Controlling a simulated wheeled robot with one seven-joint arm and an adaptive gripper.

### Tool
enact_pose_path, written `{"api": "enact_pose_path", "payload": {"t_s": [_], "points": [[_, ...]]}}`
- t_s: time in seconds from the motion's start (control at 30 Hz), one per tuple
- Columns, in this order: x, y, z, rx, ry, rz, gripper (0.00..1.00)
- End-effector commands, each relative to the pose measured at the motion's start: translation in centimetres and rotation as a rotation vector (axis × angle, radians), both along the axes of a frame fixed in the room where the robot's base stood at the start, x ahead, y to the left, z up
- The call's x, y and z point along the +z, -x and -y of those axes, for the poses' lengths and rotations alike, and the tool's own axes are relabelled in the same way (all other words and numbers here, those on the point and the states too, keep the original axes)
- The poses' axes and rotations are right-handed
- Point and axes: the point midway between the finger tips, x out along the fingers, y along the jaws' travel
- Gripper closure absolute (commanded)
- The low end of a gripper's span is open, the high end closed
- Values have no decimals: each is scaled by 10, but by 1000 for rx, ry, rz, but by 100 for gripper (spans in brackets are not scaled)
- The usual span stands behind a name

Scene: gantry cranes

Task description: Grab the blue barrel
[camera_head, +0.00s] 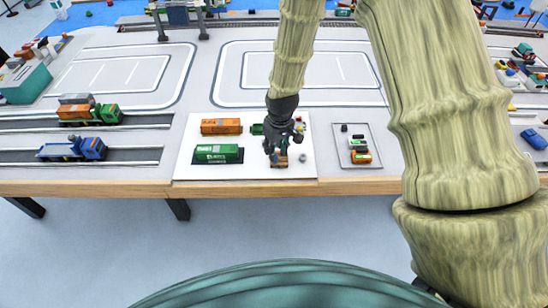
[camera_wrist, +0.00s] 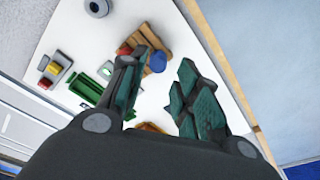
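A red barrel (camera_wrist: 124,50) is at the pallet's left, partly behind my left finger. My gripper (camera_wrist: 167,62) is open, with a wide gap between its dark green fingers. I cannot tell whether the fingertips are level with the barrel or above it. In the head view my gripper (camera_head: 283,150) is over the pallet (camera_head: 279,163) on the white board, and I cannot make out the blue barrel clearly there.
On the white board (camera_head: 255,172) stand an orange container (camera_head: 221,127), a green container (camera_head: 217,153) and a round grey part (camera_head: 303,158). Toy trucks (camera_head: 73,148) stand at the left. The wooden table edge (camera_head: 245,188) is close in front.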

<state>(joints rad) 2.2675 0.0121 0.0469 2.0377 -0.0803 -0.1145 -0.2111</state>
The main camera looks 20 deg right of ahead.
Motion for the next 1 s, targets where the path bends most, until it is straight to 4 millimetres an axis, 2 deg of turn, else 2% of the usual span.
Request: {"api": "enact_pose_path", "payload": {"t_s": [0.43, 0.8, 0.93, 1.0], "points": [[-36, -8, 0, 0, 0, -2, 68], [-41, -9, -1, 1, 0, 0, 68], [-41, -9, -1, 1, 0, -1, 92], [-41, -9, -1, 1, 0, -1, 93]]}}
